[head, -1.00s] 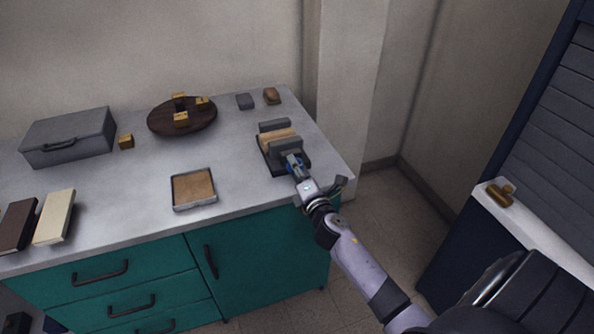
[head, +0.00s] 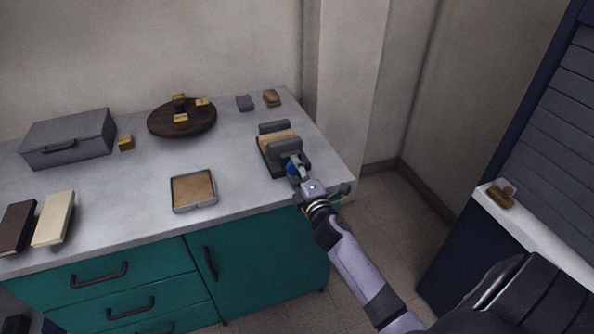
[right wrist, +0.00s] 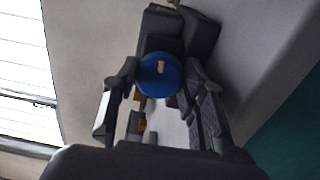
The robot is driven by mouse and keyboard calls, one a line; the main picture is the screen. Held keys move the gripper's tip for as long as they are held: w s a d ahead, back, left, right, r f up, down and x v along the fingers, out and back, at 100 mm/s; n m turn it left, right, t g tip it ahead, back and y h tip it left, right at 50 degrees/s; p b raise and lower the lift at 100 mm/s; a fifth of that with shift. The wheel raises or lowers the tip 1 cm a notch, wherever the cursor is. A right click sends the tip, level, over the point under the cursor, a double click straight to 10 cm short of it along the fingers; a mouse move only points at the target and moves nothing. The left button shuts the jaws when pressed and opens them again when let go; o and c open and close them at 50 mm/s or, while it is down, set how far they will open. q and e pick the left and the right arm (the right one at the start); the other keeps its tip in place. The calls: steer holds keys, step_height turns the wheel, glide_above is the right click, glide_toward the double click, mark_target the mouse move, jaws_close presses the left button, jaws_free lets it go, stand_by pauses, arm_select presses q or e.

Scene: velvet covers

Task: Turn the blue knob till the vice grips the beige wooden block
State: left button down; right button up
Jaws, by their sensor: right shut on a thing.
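The dark grey vice (head: 291,150) stands near the right end of the worktop. The beige wooden block (head: 275,140) lies between its two jaws. From this angle I cannot tell whether both jaws touch the block. The blue knob (head: 291,169) is on the vice's near side, partly hidden by my right gripper (head: 297,171). In the right wrist view the round blue knob (right wrist: 160,77), with a small pale mark on its face, sits between the fingers of my right gripper (right wrist: 160,85). That gripper is shut on the knob. My left gripper is out of view.
A shallow tray (head: 194,208) is left of the vice. A round dark board (head: 180,130) with small wooden pieces, a grey case (head: 68,137) and two book-like blocks, one cream (head: 54,219), are farther left. Two small blocks, one brown (head: 271,98), lie behind the vice.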

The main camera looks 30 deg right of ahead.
steer(key=o, duration=1.2)
steer(key=shift+c, duration=0.2)
